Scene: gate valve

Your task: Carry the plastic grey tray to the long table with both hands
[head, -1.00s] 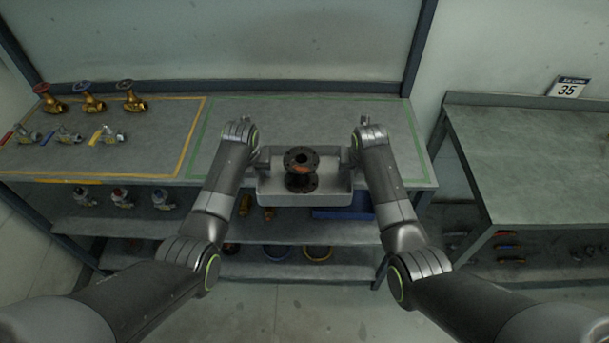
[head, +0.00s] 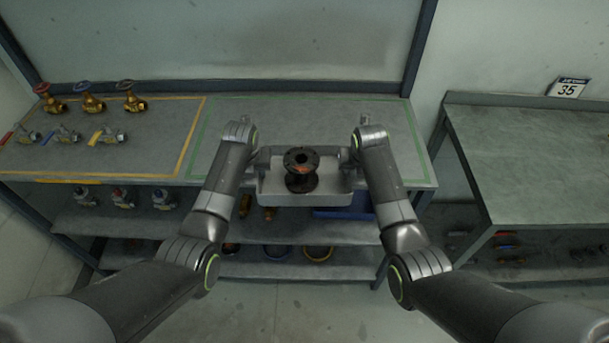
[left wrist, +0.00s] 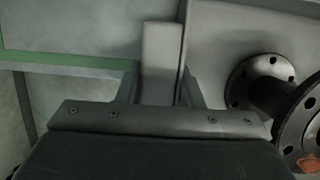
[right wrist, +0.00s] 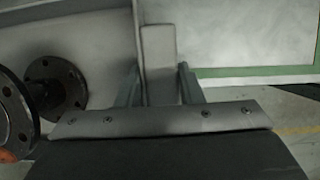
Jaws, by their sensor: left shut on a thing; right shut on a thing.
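The grey plastic tray (head: 330,199) is held in front of the table's front edge in the head view, roughly level. A dark flanged valve body (head: 301,169) with an orange mark stands upright in it. My left gripper (head: 256,160) is shut on the tray's left handle, which shows between the fingers in the left wrist view (left wrist: 161,60). My right gripper (head: 350,158) is shut on the right handle, seen in the right wrist view (right wrist: 158,60). The fingertips are partly hidden. The table (head: 290,112) has a green outlined area, bare of objects, behind the tray.
Several brass and silver valves (head: 90,103) stand in the yellow outlined area at the left. Shelves (head: 130,225) below hold more valves, rings and a blue bin (head: 343,212).

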